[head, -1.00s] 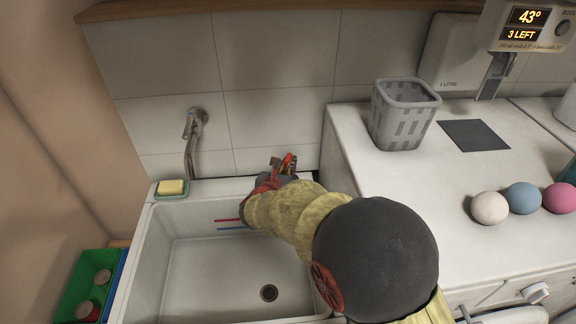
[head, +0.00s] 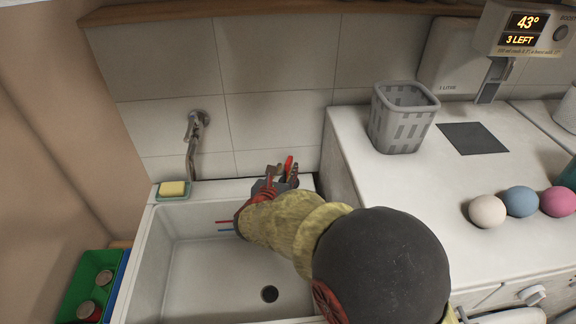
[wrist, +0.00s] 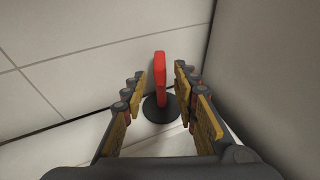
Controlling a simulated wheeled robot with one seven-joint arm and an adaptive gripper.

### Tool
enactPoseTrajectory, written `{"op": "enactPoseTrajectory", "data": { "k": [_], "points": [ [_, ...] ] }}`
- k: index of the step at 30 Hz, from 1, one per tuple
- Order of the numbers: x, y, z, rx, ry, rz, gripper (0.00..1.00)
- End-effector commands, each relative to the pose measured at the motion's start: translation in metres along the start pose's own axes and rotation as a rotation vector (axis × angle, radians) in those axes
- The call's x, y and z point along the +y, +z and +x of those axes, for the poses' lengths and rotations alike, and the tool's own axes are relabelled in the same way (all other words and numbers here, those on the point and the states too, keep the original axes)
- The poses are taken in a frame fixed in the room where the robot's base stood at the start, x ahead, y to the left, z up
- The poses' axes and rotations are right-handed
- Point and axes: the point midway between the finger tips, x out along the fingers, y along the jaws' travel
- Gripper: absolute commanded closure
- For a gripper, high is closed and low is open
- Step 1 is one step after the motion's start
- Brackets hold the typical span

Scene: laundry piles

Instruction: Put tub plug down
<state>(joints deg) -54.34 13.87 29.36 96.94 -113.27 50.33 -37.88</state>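The tub plug, a black disc with an upright red handle, stands between my fingers in the wrist view (wrist: 159,82). Its disc appears to rest on the pale ledge at the sink's back right corner, by the tiled wall. In the head view its red handle (head: 289,166) shows at my fingertips, and the disc is hidden. My gripper (wrist: 168,88) is open, with a finger on each side of the handle and visible gaps between. It also shows in the head view (head: 280,176), over the back rim of the white sink (head: 240,189).
A tap (head: 194,135) and a soap bar (head: 173,188) on a dish are at the back left of the sink. A grey basket (head: 403,125) and several coloured balls (head: 522,201) stand on the white worktop to the right. A tall side face is close right of my gripper.

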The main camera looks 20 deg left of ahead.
Motion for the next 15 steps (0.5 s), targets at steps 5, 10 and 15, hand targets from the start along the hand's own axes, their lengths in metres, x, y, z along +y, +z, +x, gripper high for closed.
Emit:
{"op": "enactPoseTrajectory", "data": {
  "k": [5,10,15],
  "points": [
    [0.001,0.003,-0.041,0.000,0.003,-0.001,0.71],
    [0.001,0.002,-0.069,0.000,0.002,-0.001,0.71],
    [0.000,0.000,-0.083,0.001,0.000,0.000,0.71]
  ]
}}
